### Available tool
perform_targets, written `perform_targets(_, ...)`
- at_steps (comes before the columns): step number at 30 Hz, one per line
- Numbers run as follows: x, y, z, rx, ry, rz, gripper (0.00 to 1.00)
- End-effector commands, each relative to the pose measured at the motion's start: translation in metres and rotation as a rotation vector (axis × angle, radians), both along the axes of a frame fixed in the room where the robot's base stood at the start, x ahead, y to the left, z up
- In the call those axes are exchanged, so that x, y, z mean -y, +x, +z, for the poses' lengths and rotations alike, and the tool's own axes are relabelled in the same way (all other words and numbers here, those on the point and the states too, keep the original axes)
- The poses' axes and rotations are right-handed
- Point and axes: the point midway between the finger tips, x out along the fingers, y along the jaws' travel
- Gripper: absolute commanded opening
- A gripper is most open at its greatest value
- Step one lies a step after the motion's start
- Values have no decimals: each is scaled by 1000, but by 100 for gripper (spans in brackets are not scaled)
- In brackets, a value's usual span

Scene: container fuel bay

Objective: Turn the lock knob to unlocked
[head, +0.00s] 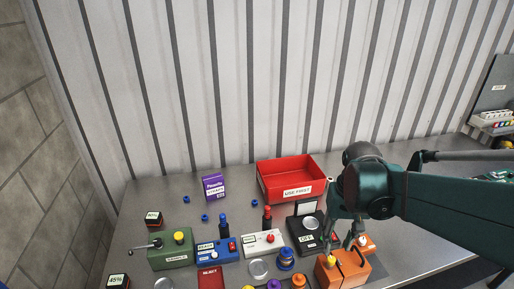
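My gripper (348,242) points down at the right, just above or at the orange box (352,271) near the front of the table. Its fingers look somewhat apart, but they are small and dark, and I cannot tell whether anything is between them. The orange box has a yellow knob (330,260) on its left part and a dark line across its top. I cannot read a lock marking, so I cannot tell for sure which knob is the lock knob. A green box (171,254) at the left also carries a yellow knob (179,237) and a side lever.
A red bin (291,179) stands at the back. A purple box (215,187) stands back left.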

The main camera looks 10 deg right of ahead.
Motion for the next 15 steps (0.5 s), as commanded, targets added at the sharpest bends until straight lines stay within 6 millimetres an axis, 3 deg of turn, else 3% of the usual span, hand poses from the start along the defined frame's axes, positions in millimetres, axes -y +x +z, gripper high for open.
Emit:
perform_targets(7, 0, 0, 26, 0, 0, 0, 31)
perform_targets(15, 0, 0, 40, 0, 0, 0, 31)
